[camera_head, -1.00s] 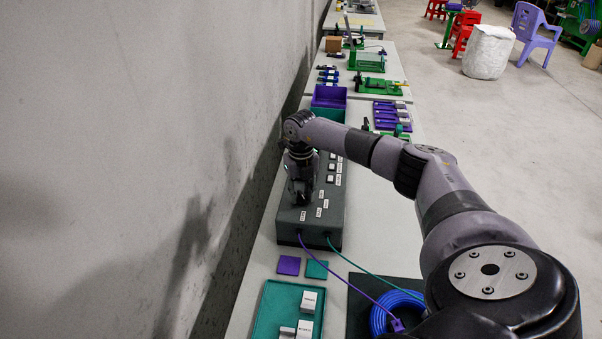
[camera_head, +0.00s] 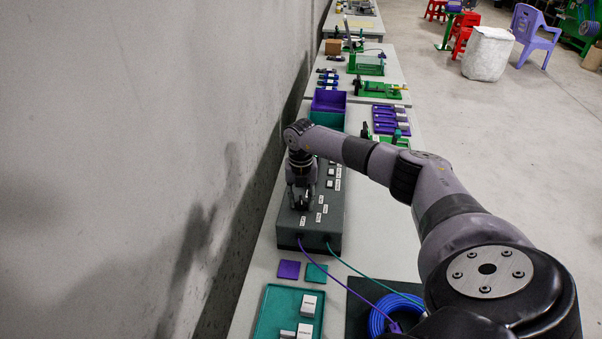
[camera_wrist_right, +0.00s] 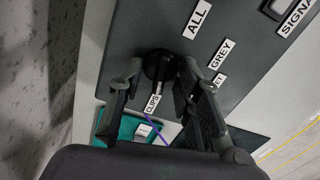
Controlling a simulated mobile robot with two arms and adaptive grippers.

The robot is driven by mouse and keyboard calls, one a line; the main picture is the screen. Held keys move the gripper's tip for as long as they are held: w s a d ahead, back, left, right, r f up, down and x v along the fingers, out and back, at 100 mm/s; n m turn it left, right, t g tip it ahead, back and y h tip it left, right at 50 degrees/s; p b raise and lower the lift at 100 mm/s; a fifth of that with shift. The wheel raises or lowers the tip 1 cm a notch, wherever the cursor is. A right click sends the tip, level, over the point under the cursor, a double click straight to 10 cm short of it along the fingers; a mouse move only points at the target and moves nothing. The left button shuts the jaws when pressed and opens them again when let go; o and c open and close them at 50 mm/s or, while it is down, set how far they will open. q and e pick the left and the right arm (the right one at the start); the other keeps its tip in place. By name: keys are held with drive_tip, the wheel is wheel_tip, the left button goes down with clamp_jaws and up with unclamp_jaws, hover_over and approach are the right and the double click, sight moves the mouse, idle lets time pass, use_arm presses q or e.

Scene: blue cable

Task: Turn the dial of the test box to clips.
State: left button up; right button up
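The grey test box (camera_head: 333,215) stands on the table along the wall, with switches and white labels on its top. The right wrist view shows its black round dial (camera_wrist_right: 158,66), with labels ALL, GREY, a partly hidden one and CLIPS (camera_wrist_right: 153,104) around it. The dial's pointer appears directed toward CLIPS. My right gripper (camera_head: 300,203) is low over the near left part of the box. In the wrist view my right gripper (camera_wrist_right: 160,72) has its fingers apart on either side of the dial; contact is hard to tell. My left gripper is not in view.
Purple and green cables run from the box's near end toward a blue cable coil (camera_head: 378,318) on a dark mat. A green tray (camera_head: 262,322) with white blocks and two small squares lie nearer. Purple and green bins (camera_head: 328,100) stand beyond. The wall is close on the left.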

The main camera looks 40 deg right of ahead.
drive_tip(key=shift+d, duration=0.1)
drive_tip(key=shift+r+p, duration=0.35)
wheel_tip(320, 180, up, 6)
drive_tip(key=p, duration=0.5)
drive_tip(key=shift+w+r, duration=0.1)
drive_tip(key=shift+r, duration=0.15)
drive_tip(key=shift+f, duration=0.1)
